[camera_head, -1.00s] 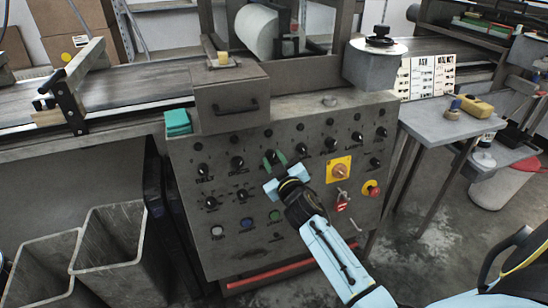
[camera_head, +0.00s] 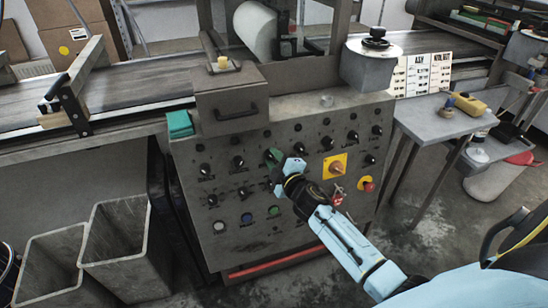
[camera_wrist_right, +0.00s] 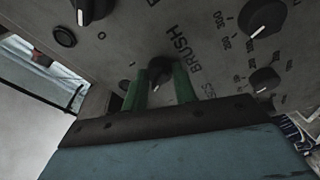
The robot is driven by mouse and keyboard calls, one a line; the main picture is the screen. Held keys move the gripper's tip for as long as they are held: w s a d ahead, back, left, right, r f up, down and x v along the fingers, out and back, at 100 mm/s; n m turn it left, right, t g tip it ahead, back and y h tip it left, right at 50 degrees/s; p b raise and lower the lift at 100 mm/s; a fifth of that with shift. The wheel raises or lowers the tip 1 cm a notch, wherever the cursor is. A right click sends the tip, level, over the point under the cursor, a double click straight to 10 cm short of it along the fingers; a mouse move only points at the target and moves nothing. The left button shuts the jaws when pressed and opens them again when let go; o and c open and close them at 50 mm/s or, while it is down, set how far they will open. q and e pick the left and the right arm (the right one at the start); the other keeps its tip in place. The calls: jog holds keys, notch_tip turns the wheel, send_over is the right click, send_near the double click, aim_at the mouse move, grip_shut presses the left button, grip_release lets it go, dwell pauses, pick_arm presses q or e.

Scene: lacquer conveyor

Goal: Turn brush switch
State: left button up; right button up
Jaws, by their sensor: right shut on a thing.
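The brush switch (camera_wrist_right: 160,72) is a small black knob on the grey control panel, beside the printed word BRUSH in the right wrist view. My right gripper (camera_wrist_right: 160,88) has green fingers, one on each side of this knob, and it is shut on it. In the head view the right gripper (camera_head: 273,157) reaches the upper middle of the panel (camera_head: 235,262). Its hand hides the knob there. The knob's pointer direction cannot be made out. My left gripper is not in view.
Several other black knobs (camera_head: 238,161) surround the gripper on the panel. A lidded box with a handle (camera_head: 228,108) juts out above. Two grey bins (camera_head: 128,242) stand at lower left.

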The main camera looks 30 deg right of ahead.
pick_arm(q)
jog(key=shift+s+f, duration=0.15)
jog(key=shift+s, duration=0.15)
pick_arm(e)
jog(key=shift+n, duration=0.3)
jog(key=o, duration=1)
jog(key=shift+c, duration=0.2)
jog(key=shift+s, duration=0.15)
jog(key=shift+s, duration=0.35)
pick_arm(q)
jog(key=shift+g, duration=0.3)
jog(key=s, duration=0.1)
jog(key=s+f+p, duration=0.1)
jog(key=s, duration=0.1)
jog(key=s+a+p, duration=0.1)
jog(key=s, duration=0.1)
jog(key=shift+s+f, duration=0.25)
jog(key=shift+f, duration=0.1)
pick_arm(e)
jog(key=s+a, duration=0.1)
jog(key=s, duration=1.1)
jog(key=shift+s+r, duration=0.2)
jog(key=shift+r, duration=0.25)
